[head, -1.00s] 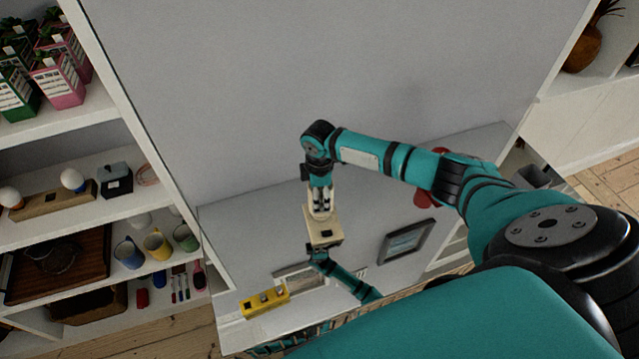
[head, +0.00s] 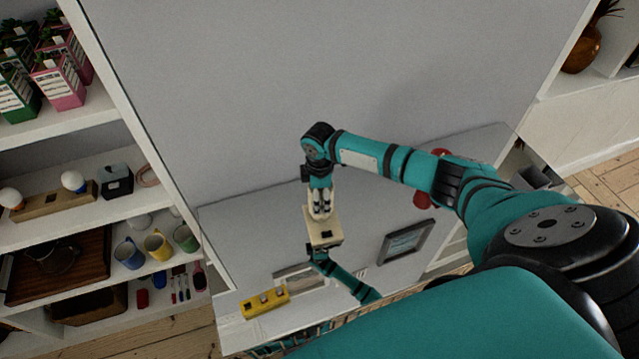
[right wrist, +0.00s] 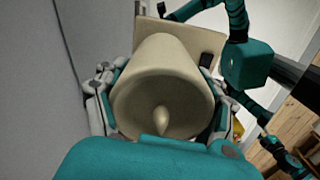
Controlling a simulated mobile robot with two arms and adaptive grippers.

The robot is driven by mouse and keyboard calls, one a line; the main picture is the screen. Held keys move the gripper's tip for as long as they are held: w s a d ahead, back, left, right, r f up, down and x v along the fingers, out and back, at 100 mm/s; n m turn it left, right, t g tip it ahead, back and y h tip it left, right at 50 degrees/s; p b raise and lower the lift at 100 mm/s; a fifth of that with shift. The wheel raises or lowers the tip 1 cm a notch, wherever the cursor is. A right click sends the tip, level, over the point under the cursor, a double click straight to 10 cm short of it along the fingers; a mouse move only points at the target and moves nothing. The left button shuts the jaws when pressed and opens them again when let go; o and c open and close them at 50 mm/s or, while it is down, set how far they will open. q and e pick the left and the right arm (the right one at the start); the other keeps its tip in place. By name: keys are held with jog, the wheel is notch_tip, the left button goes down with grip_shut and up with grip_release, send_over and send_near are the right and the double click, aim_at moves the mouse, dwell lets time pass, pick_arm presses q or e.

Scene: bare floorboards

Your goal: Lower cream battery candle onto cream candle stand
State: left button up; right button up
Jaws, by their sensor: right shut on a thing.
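The cream battery candle (right wrist: 150,75) fills the middle of the right wrist view, its flame-shaped tip facing the camera. My right gripper (head: 320,212) is shut on it, with a finger on either side. The cream candle stand (head: 330,228) is a blocky piece directly below the right gripper in the head view. Its flat square face shows behind the candle in the right wrist view (right wrist: 203,42). The candle's far end is hidden, so I cannot tell whether it touches the stand. My left gripper (head: 319,257) is close against the stand's near side; its fingers are hidden.
The white surface (head: 365,290) below holds a yellow block with holes (head: 265,302), a grey picture frame (head: 406,241) and a red object (head: 423,200). A grey wall (head: 300,70) rises behind. A filled shelf unit (head: 100,222) stands left.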

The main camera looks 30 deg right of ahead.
jog(key=shift+f+b, duration=0.75)
jog(key=shift+f, duration=0.6)
jog(key=o, duration=1.5)
jog(key=shift+c, duration=0.2)
jog(key=shift+r, duration=0.15)
notch_tip(320, 180, up, 12)
jog(key=shift+f, duration=0.1)
